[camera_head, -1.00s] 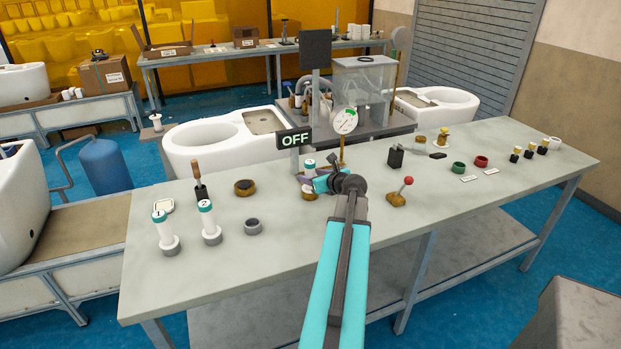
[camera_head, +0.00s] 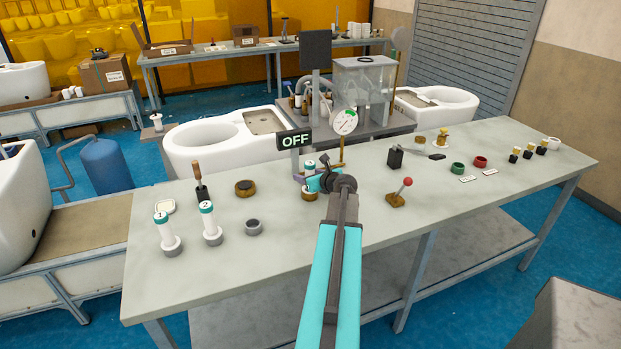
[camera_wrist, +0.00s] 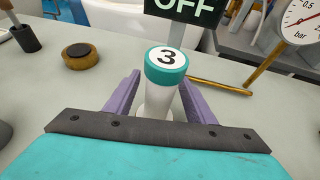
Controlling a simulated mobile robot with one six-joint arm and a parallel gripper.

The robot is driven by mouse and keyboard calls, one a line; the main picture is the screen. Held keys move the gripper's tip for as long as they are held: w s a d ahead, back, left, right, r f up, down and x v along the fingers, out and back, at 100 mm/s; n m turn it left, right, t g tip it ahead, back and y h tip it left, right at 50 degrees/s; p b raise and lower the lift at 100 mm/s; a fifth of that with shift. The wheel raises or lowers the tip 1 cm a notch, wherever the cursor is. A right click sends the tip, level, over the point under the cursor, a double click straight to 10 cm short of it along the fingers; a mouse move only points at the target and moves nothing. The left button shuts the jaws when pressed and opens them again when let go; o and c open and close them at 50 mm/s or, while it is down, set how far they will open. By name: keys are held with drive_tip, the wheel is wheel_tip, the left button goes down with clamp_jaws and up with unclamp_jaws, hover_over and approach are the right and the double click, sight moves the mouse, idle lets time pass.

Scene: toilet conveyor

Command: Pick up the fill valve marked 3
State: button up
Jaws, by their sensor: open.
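The fill valve marked 3 (camera_wrist: 164,82) is a white cylinder with a teal cap, and its "3" faces the wrist camera. It stands upright on the bench between the two purple fingers of my gripper (camera_wrist: 160,98). The fingers are open, one on each side of the valve, and the lower part of the valve is hidden by my gripper body. In the head view the valve (camera_head: 310,167) shows just behind my wrist, below the OFF sign. Fill valves marked 1 (camera_head: 165,232) and 2 (camera_head: 209,222) stand at the left of the bench.
The OFF sign (camera_head: 295,139) and a pressure gauge (camera_head: 344,121) on a brass pipe (camera_wrist: 222,87) are close behind the valve. A red-knobbed lever (camera_head: 400,192) is to the right. The bench front is clear.

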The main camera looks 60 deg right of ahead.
drive_tip(key=shift+w+d+f, duration=0.25)
drive_tip(key=shift+w+d, duration=0.05)
drive_tip(key=shift+w, duration=0.3)
drive_tip(key=c, duration=1.2)
drive_tip(key=shift+r, duration=0.1)
wheel_tip(320, 180, up, 3)
drive_tip(key=shift+s+a+r+b, duration=0.1)
drive_tip(key=shift+s+r+b, duration=0.1)
drive_tip(key=shift+b, duration=0.3)
drive_tip(key=b, duration=0.3)
approach(306, 167)
drive_tip(key=shift+s+a+f, duration=0.1)
drive_tip(key=shift+s+f, duration=0.35)
drive_tip(key=shift+f, duration=0.4)
drive_tip(key=shift+s+a+f, duration=0.15)
drive_tip(key=shift+s+f, duration=0.3)
drive_tip(key=shift+f, duration=0.45)
drive_tip(key=shift+s+a+f, duration=0.1)
drive_tip(key=shift+s+f, duration=0.4)
drive_tip(key=shift+f, duration=0.35)
